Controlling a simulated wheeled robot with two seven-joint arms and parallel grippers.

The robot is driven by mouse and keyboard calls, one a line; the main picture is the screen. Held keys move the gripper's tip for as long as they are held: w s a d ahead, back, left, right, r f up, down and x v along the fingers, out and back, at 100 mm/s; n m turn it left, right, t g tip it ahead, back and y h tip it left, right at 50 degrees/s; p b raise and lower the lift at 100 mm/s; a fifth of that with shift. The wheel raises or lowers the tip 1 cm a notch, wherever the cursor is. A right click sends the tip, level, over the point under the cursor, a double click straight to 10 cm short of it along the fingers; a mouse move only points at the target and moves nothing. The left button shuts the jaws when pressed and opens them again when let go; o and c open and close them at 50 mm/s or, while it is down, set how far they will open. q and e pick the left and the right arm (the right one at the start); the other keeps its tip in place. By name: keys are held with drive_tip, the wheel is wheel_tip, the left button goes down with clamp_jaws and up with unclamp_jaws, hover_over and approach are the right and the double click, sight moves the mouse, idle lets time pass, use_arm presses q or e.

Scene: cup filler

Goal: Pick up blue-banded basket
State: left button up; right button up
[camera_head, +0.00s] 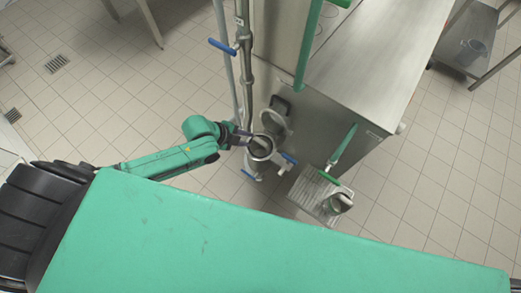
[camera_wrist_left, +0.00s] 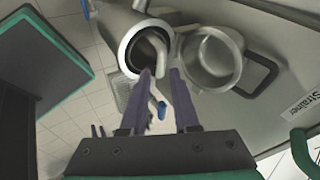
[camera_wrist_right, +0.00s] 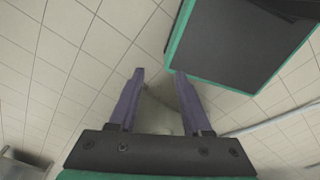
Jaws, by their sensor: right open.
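My left gripper (camera_head: 241,135) is at the mouth of an upright steel strainer housing (camera_head: 260,147) beside the machine. In the left wrist view the left fingers (camera_wrist_left: 160,72) are apart and point at the housing's round mouth (camera_wrist_left: 125,50). A grey curved part (camera_wrist_left: 156,42) shows inside the mouth. I see no blue band on it, and whether the fingers hold anything is unclear. A basket with a green band (camera_head: 338,203) stands on a drip tray (camera_head: 307,190) at the right. My right gripper (camera_wrist_right: 160,73) is open and empty over the tiled floor.
A round steel lid (camera_wrist_left: 212,60) hangs open beside the housing. Blue valve handles (camera_head: 222,47) and pipes stand close by. The steel machine (camera_head: 365,60) with green handles is at the right. A green surface (camera_head: 220,235) fills the front. Tiled floor is free at the left.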

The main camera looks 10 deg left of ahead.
sight(261, 142)
use_arm(q)
drive_tip(key=w+d+f, duration=0.2)
drive_tip(key=d+f, duration=0.1)
drive_tip(key=x, duration=0.3)
drive_tip(key=shift+f, duration=0.45)
drive_tip(key=shift+d+f, duration=0.1)
drive_tip(key=shift+f, duration=0.05)
clamp_jaws()
use_arm(e)
drive_tip(key=shift+w+d+r, duration=0.15)
drive_tip(key=shift+w+d, duration=0.45)
drive_tip(key=shift+w, duration=0.05)
use_arm(q)
drive_tip(key=shift+s, duration=0.2)
use_arm(e)
drive_tip(key=shift+d, duration=0.35)
